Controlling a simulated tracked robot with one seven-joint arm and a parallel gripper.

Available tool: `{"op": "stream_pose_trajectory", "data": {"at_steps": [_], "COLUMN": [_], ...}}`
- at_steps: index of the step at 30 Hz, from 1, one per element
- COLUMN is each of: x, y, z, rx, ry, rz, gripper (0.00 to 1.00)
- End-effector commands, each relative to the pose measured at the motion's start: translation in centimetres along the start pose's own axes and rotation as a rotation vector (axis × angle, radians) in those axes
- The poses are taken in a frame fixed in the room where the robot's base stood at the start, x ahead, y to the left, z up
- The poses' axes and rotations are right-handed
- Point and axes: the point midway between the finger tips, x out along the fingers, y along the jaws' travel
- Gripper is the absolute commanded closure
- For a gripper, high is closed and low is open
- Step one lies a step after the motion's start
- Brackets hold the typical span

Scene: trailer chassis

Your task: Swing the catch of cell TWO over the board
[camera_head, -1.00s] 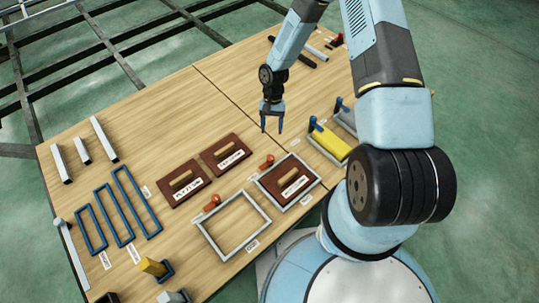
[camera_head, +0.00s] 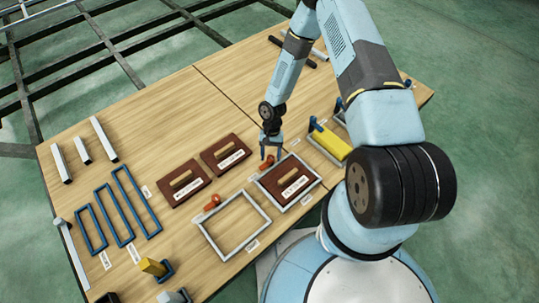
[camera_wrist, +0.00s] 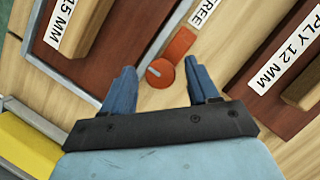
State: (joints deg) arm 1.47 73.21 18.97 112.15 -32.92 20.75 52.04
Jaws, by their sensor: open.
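A framed cell (camera_head: 309,205) at the bench's middle holds a dark red-brown board (camera_head: 272,188) with a wooden handle. In the wrist view this board (camera_wrist: 105,50) is marked 15 MM. Its orange-red catch (camera_wrist: 175,50) lies outside the frame, beside the board, not over it. My gripper (camera_head: 268,157) is open above this catch; in the wrist view its fingers (camera_wrist: 160,88) are on either side, apart from it. Another orange catch (camera_head: 212,202) is at the empty frame (camera_head: 233,257). I cannot read which cell is TWO.
A label ending REE (camera_wrist: 203,12) lies near the catch. A loose board marked PLY 12 MM (camera_wrist: 240,75) is to its right. A yellow block (camera_head: 328,140) with a blue upright stands close by. Blue frames (camera_head: 118,222) and metal bars (camera_head: 82,150) are at left.

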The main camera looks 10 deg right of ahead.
Motion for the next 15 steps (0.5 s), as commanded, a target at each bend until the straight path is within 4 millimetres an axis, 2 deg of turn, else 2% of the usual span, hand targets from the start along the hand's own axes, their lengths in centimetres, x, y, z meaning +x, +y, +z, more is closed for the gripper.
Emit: {"op": "stream_pose_trajectory", "data": {"at_steps": [8, 15], "x": [0.13, 0.12], "y": [0.01, 0.01], "z": [0.0, 0.01], "rx": [0.0, 0.0], "ry": [0.0, 0.0], "rz": [0.0, 0.0], "gripper": [0.41, 0.63]}}
